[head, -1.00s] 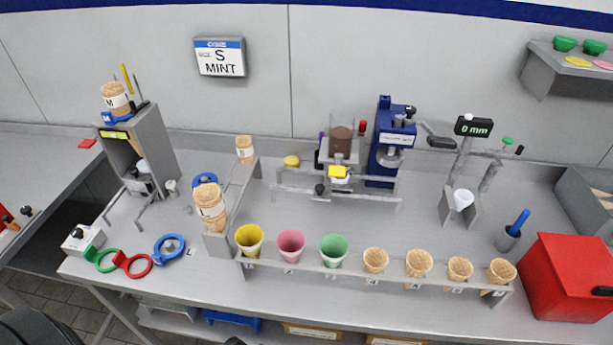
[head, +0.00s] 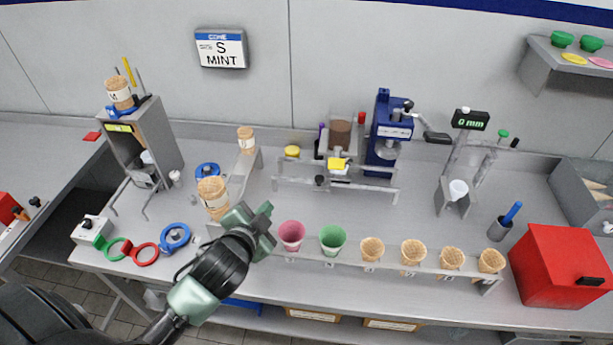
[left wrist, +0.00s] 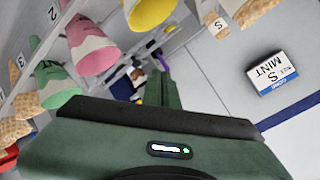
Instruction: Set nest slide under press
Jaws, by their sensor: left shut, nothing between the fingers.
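The blue press (head: 384,150), with a dark lever on its right, stands at the back of the bench. In front and to its left is a grey rail frame (head: 290,183). A small yellow-topped piece (head: 337,163) sits at this frame, left of the press column; I take it for the nest slide, but its body is hard to make out. My left gripper (head: 268,226) is shut and empty, over the left end of the front cone rack, well short of the slide. It also shows in the left wrist view (left wrist: 165,85). My right gripper is out of view.
The front rack (head: 340,264) holds a pink cup (head: 291,235), a green cup (head: 333,240) and several wafer cones. A yellow cup (left wrist: 150,10) is close by my left gripper. A wafer stack (head: 213,195) stands left. A red box (head: 560,265) is at right.

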